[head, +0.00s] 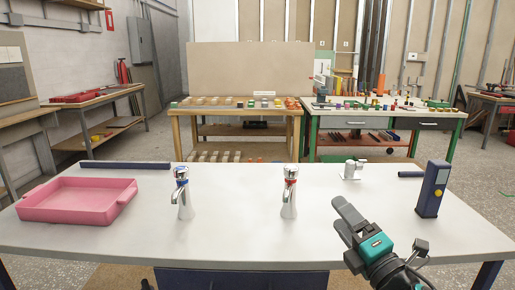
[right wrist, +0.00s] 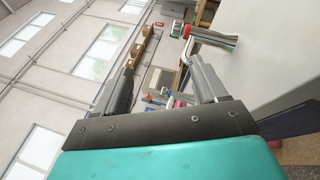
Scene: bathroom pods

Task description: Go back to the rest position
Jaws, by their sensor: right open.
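My right gripper (head: 345,218) is over the front right part of the white table (head: 240,240) in the head view. Its jaws are open and empty, and both fingers show apart in the right wrist view (right wrist: 160,95). It touches none of the objects on the table. My left gripper is not in view.
The table holds a pink tray (head: 75,200), a dark bar (head: 125,165), two chrome taps (head: 183,193) (head: 289,192), a small white fitting (head: 351,169) and an upright dark blue device (head: 432,190). The table's middle front is clear. Workbenches (head: 240,112) stand behind.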

